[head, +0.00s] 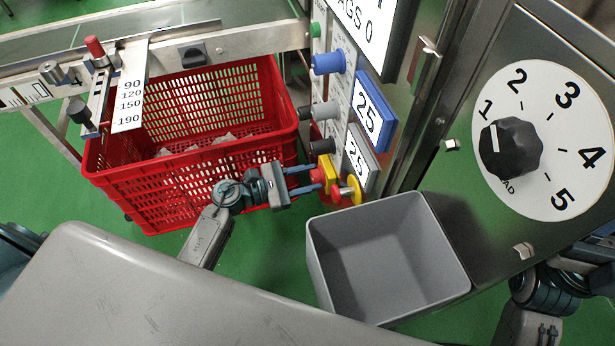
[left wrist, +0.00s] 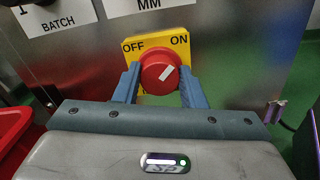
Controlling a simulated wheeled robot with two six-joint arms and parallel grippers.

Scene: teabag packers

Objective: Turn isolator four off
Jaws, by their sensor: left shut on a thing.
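The isolator is a red rotary knob (left wrist: 160,72) on a yellow plate (left wrist: 132,50) marked OFF on the left and ON on the right. Its white mark slants toward the upper right, the ON side. In the head view the red knob (head: 318,176) and yellow plate (head: 326,163) are on the panel's lower edge. My left gripper (head: 309,180) is shut on the knob, with one finger on each side in the left wrist view (left wrist: 160,82). No isolator number is readable. Part of my right arm shows at the lower right; its fingertips are not seen.
A grey bin (head: 455,285) stands just right of the knob. A red crate (head: 190,175) is behind my left gripper. The panel carries a blue knob (head: 328,63) and a blue display (head: 374,113). A black dial (head: 512,150) numbered 1 to 5 is at right.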

